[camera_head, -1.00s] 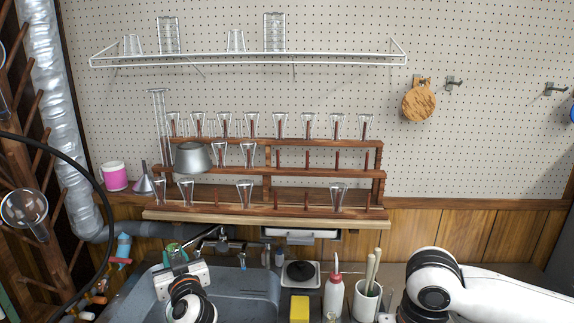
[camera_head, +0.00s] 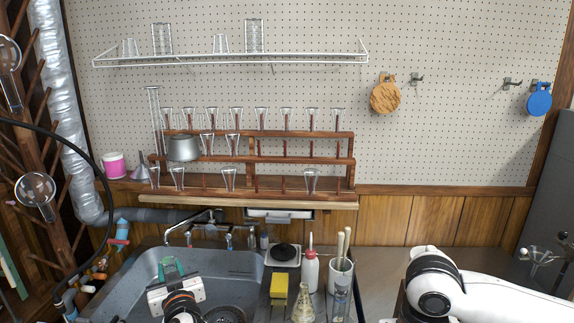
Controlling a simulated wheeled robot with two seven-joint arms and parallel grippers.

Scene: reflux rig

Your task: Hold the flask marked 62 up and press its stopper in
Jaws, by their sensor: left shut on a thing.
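My left gripper (camera_head: 172,273) is over the sink at the lower left, seen from behind. It is shut on a green, partly see-through thing (camera_head: 170,268), mostly hidden by the gripper body, so I cannot tell its shape. A conical glass flask (camera_head: 303,304) stands at the bottom edge on the counter, cut off by the frame. No number 62 is readable on any glassware, and I cannot make out a stopper. My right arm comes in from the lower right; its gripper is out of view.
A grey sink (camera_head: 222,266) surrounds my left gripper, with a tap (camera_head: 192,226) behind. A yellow sponge (camera_head: 278,289), wash bottle (camera_head: 310,271) and white pot (camera_head: 341,274) stand right of it. A wooden rack (camera_head: 250,198) holds several glasses.

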